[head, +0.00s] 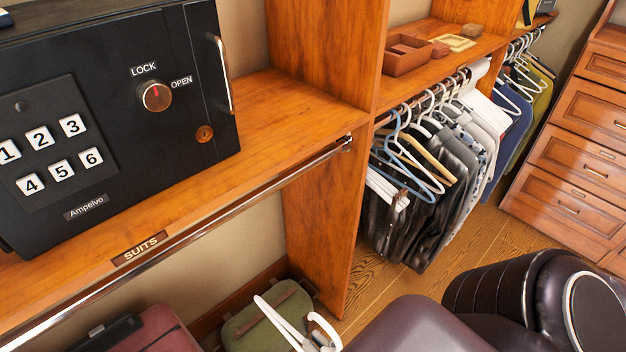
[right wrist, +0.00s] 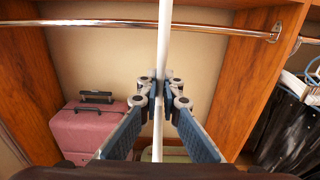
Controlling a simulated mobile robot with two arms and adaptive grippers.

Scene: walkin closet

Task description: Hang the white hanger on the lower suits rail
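The white hanger (head: 281,322) shows at the bottom of the head view, in front of the green bag and below the suits rail. In the right wrist view its white bar (right wrist: 164,35) runs upright between the fingers of my right gripper (right wrist: 160,92), which are shut on it. In the head view only a small part of this gripper (head: 322,342) shows at the bottom edge. The bare chrome suits rail (head: 215,216) runs under the shelf marked SUITS (head: 141,248). It also crosses the top of the right wrist view (right wrist: 100,24). My left gripper is not in view.
A black safe (head: 110,110) stands on the shelf. A wooden divider (head: 325,220) closes the rail's right end. Below are a pink suitcase (head: 150,330) and a green bag (head: 265,318). Clothes on hangers (head: 425,180) fill the neighbouring bay. Dark leather seating (head: 500,290) stands at lower right.

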